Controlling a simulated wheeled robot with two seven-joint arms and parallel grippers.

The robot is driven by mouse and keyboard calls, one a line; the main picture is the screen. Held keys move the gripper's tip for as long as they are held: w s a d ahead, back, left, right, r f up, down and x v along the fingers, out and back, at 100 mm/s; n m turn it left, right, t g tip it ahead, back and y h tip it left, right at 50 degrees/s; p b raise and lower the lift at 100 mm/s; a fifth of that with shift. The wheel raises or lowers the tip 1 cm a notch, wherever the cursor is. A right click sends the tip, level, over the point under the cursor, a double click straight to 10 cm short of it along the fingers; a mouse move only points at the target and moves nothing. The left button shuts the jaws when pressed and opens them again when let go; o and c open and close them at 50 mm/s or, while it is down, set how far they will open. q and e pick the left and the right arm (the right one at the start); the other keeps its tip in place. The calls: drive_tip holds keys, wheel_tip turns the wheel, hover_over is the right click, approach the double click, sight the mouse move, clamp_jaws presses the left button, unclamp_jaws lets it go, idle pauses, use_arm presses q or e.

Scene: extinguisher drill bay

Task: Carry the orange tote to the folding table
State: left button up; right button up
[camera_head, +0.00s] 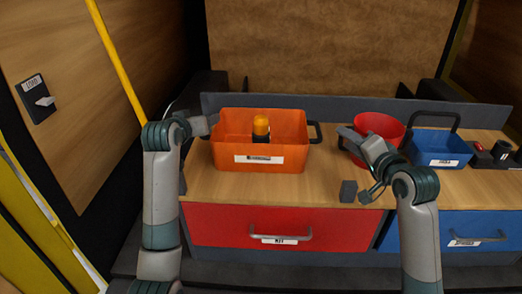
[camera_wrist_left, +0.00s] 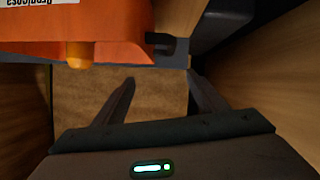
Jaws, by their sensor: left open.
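The orange tote (camera_head: 290,150) stands on the wooden worktop, with an amber-topped lamp (camera_head: 261,127) inside and dark handles at its ends. The tote's wall also shows at the top of the left wrist view (camera_wrist_left: 110,28), with a black handle (camera_wrist_left: 163,42) beside it. My left gripper (camera_head: 209,124) is at the tote's left end. In the left wrist view its fingers (camera_wrist_left: 161,80) are spread with nothing between them. My right gripper (camera_head: 347,139) is right of the tote, in front of the red bucket; its jaw opening is unclear. I cannot identify a folding table.
A red bucket (camera_head: 381,127) and a blue tote (camera_head: 437,148) stand to the right on the worktop (camera_head: 235,187). A small dark block (camera_head: 348,191) lies near the front edge. Red (camera_head: 230,227) and blue (camera_head: 460,226) drawers are below. A yellow pole (camera_head: 113,55) stands left.

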sight(319, 131)
use_arm(q)
wheel_tip(319, 131, down, 4)
drive_tip(key=b, duration=0.3)
drive_tip(key=shift+f, duration=0.1)
use_arm(e)
wheel_tip(319, 131, down, 4)
drive_tip(key=shift+f, duration=0.1)
use_arm(q)
drive_tip(key=shift+w, duration=0.1)
use_arm(e)
drive_tip(key=shift+w, duration=0.2)
use_arm(q)
drive_tip(key=x, duration=0.7)
drive_tip(key=shift+w, duration=0.15)
use_arm(e)
drive_tip(key=x, duration=1.7)
use_arm(q)
drive_tip(key=shift+c, duration=0.5)
use_arm(e)
drive_tip(key=shift+c, duration=0.6)
use_arm(q)
drive_tip(key=c, duration=0.6)
use_arm(e)
drive_tip(key=c, duration=0.6)
use_arm(q)
drive_tip(key=c, duration=0.4)
use_arm(e)
clamp_jaws()
use_arm(q)
clamp_jaws()
